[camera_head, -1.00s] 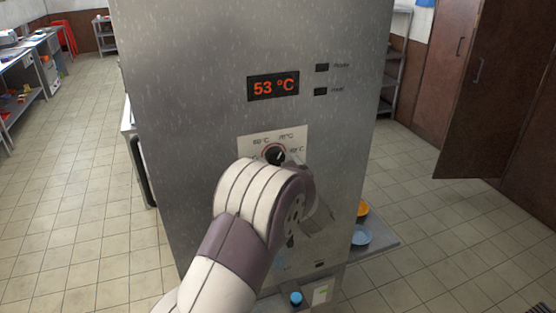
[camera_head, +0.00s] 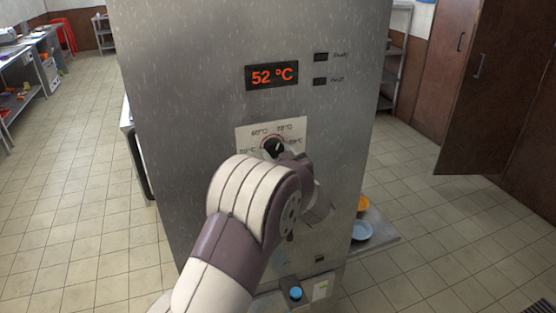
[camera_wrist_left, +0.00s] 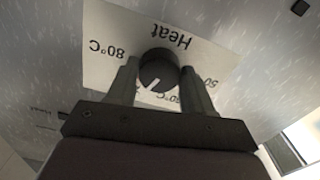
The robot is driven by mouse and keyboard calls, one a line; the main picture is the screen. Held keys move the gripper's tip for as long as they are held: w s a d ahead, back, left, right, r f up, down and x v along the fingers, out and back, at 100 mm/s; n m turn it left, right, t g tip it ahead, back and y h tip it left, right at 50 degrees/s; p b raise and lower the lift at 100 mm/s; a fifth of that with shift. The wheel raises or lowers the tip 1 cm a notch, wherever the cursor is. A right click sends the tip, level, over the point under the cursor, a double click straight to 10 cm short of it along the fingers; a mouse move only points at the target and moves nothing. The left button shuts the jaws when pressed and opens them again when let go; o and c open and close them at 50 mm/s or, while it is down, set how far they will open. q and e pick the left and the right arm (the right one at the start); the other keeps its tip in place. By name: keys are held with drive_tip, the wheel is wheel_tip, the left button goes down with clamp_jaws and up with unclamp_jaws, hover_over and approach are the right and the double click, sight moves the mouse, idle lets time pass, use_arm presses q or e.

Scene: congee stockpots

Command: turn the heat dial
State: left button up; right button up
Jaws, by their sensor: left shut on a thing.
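The heat dial (camera_head: 273,147) is a round black knob with a white pointer line, on a white plate (camera_head: 244,132) marked with temperatures on the steel cabinet front. In the left wrist view the dial (camera_wrist_left: 158,70) sits between the two fingers of my left gripper (camera_wrist_left: 160,80), which is shut on it. In the head view my left wrist covers the lower part of the plate, and my left gripper (camera_head: 284,154) is mostly hidden. The red display (camera_head: 272,76) above reads 52 °C. My right gripper does not show.
Two small dark indicators (camera_head: 320,57) are right of the display. A blue knob or cap (camera_head: 295,293) is low on the front. A side shelf holds an orange bowl (camera_head: 363,203) and a blue one (camera_head: 361,231). Tiled floor is open on both sides.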

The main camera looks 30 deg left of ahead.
use_arm(q)
drive_tip(key=n+b, duration=0.2)
drive_tip(key=b, duration=0.1)
drive_tip(key=n+b, duration=0.6)
drive_tip(key=shift+f, duration=0.25)
drive_tip(key=n+b, duration=0.8)
drive_tip(key=shift+r, duration=0.1)
drive_tip(key=n+b, duration=0.2)
drive_tip(key=n, duration=0.1)
drive_tip(key=shift+r+n+b, duration=0.1)
drive_tip(key=shift+n+b, duration=0.2)
drive_tip(key=shift+r+n+b, duration=0.15)
drive_tip(key=shift+n+b, duration=0.65)
drive_tip(key=shift+n, duration=0.4)
drive_tip(key=o, duration=1)
drive_tip(key=shift+d+r, duration=0.1)
drive_tip(key=shift+d, duration=0.05)
